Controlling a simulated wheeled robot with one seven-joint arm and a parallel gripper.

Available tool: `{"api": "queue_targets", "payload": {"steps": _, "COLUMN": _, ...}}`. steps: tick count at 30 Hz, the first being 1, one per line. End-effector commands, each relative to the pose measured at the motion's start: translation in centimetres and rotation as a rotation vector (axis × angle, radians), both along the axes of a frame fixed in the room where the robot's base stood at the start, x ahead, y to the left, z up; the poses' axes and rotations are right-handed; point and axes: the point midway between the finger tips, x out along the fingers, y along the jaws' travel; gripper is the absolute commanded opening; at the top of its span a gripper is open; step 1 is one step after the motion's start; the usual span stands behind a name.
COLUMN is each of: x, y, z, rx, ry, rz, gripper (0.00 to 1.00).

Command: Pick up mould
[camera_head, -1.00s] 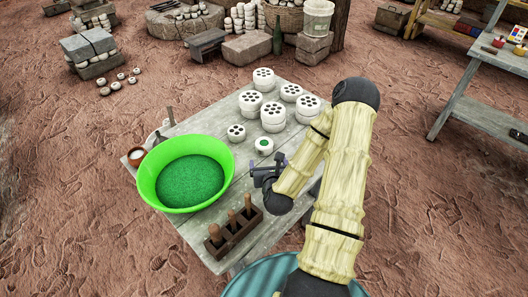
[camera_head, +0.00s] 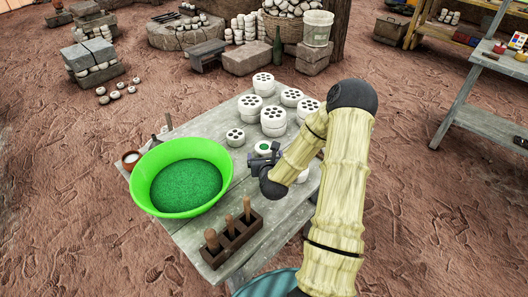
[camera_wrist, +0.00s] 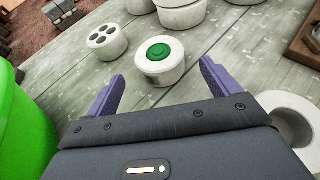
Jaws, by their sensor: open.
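A small white round mould with a green disc in its top stands upright on the grey plank table, just beyond my gripper. It shows in the head view (camera_head: 263,147), partly hidden by my gripper, and more fully in the wrist view (camera_wrist: 160,62). My gripper (camera_head: 264,160) is open and empty. In the wrist view its two purple fingers (camera_wrist: 161,80) point toward the mould, one to each side of its near edge. I cannot tell whether either finger touches it.
A green bowl of green grains (camera_head: 140,188) stands left of my gripper. A wooden rack with handled tools (camera_head: 240,238) is at the near edge. Several white holed cylinders (camera_head: 273,120) stand behind the mould. A white round piece (camera_wrist: 292,118) lies right of my gripper.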

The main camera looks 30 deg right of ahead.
Motion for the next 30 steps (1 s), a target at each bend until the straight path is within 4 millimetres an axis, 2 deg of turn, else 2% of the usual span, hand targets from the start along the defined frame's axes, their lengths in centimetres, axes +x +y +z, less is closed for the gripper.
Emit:
{"api": "queue_targets", "payload": {"steps": 13, "x": 0.7, "y": -0.3, "z": -0.3, "rx": 0.000, "ry": 0.000, "rz": 0.000, "gripper": 0.88}}
{"api": "queue_targets", "payload": {"steps": 24, "x": 4.7, "y": -1.9, "z": -1.5, "rx": -0.002, "ry": -0.001, "rz": -0.001, "gripper": 0.88}}
{"api": "queue_targets", "payload": {"steps": 30, "x": 5.0, "y": -2.3, "z": -1.7, "rx": -0.001, "ry": 0.000, "rz": -0.004, "gripper": 0.88}}
